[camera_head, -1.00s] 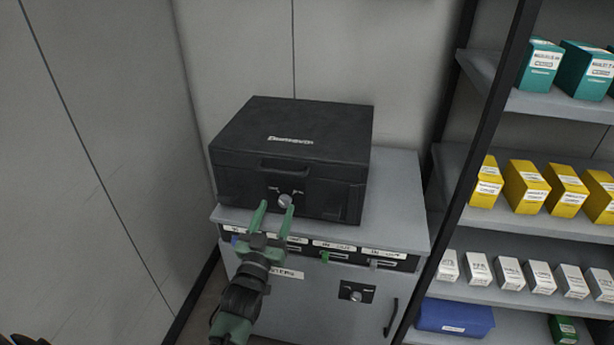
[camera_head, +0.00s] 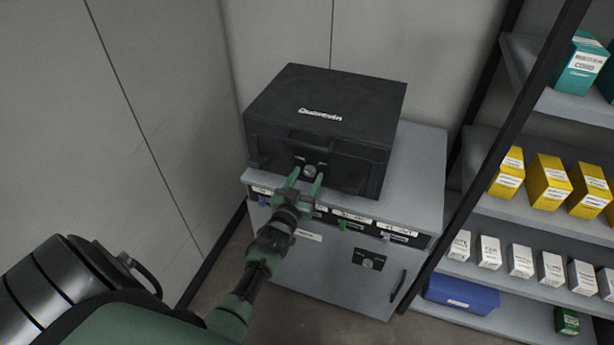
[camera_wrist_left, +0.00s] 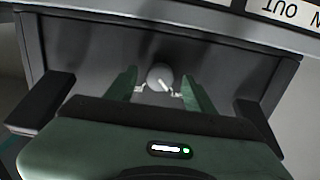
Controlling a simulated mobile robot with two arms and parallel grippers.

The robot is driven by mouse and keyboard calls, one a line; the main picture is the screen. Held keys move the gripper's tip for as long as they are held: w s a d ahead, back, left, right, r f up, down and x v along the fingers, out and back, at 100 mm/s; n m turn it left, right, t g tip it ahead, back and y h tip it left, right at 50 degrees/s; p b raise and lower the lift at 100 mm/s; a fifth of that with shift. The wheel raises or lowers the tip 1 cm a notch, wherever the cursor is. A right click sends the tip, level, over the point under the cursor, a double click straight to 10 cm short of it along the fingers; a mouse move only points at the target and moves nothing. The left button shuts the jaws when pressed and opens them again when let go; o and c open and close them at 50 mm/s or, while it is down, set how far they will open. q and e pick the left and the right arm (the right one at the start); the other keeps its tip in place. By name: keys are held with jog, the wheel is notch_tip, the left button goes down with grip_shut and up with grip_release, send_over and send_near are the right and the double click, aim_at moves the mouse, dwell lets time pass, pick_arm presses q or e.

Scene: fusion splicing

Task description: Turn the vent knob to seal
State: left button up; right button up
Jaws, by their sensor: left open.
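The vent knob (camera_head: 309,171) is a small round grey knob on the front face of a black box (camera_head: 325,120), below its handle. In the left wrist view the knob (camera_wrist_left: 160,76) shows a pale pointer line slanting across it, with small white marks beside it. My left gripper (camera_head: 304,180) is open, its two green fingers pointing at the box front. In the left wrist view the fingers stand on either side of the knob with gaps, apart from it. My right gripper is not in view.
The box sits on a grey cabinet (camera_head: 420,170) with labelled slots, another knob (camera_head: 368,262) and a door handle. A shelf rack (camera_head: 490,200) with yellow, white and teal boxes stands at the right. Wall panels close off the left and back.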

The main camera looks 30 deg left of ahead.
pick_arm(q)
jog(key=shift+w, duration=0.15)
grip_shut()
